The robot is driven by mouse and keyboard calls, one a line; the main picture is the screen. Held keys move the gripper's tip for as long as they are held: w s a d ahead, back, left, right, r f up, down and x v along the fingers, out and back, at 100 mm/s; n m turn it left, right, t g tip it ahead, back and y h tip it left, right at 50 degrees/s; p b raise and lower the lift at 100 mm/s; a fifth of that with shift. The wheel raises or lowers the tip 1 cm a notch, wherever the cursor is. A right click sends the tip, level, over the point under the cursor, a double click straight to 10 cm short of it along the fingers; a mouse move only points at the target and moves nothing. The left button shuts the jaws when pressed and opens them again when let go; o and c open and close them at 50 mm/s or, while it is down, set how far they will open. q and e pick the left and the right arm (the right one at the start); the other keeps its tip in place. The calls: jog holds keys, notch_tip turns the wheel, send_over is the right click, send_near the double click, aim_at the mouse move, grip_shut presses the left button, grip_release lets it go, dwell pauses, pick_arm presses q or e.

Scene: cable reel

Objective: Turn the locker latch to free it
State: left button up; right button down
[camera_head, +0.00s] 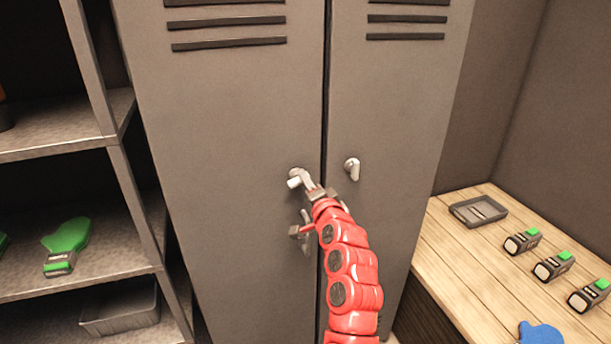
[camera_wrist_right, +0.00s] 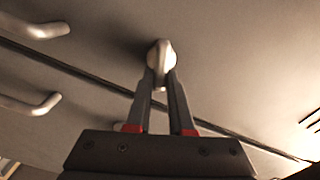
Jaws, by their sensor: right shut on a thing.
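The grey locker (camera_head: 235,110) has two doors with a dark seam between them. The left door's latch (camera_head: 295,172) is a small pale knob, partly hidden by my right gripper (camera_head: 304,181). In the right wrist view the latch (camera_wrist_right: 160,54) sits between the two fingertips, and my right gripper (camera_wrist_right: 161,78) is shut on it. The right door has a similar latch (camera_head: 352,168), with its lever hanging down. Below the held latch is the left door's handle (camera_head: 305,240), partly hidden by my red right arm. My left gripper is not in view.
Shelves (camera_head: 60,140) stand left of the locker, holding a green-topped item (camera_head: 66,238) and a metal bin (camera_head: 120,308). On the right, a wooden bench (camera_head: 465,245) holds a grey tray (camera_head: 478,211), several green-capped devices and a blue item (camera_head: 540,333). Space before the right door is clear.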

jog(key=shift+f+m+p, duration=0.15)
jog(key=shift+m+p, duration=0.55)
jog(key=shift+m, duration=0.4)
jog(key=shift+f+m+p, duration=0.1)
jog(key=shift+m+p, duration=0.55)
jog(key=shift+m, duration=0.45)
jog(key=c, duration=0.8)
grip_release()
jog(key=shift+s+f, duration=0.1)
